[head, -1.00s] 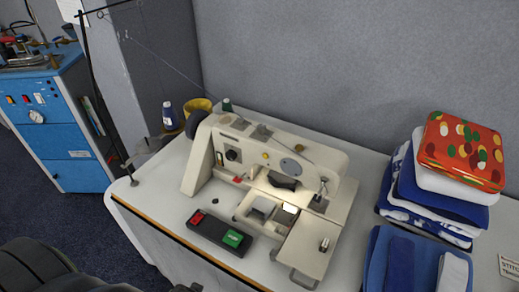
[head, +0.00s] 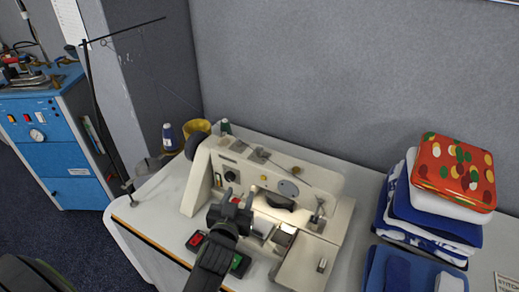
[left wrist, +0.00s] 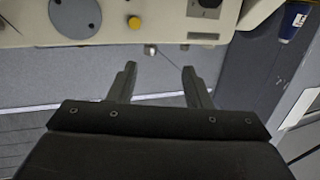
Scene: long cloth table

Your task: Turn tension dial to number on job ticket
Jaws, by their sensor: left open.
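A cream sewing machine (head: 262,172) stands on the table. A small dark round dial (head: 229,176) sits on the left of its front; its numbers are too small to read. I cannot tell if this is the tension dial. My left gripper (head: 232,203) is in front of the machine's left half, below that dial in the picture.
A red and green button box (head: 196,240) is partly hidden behind my left arm. A thread stand (head: 92,105) rises left.

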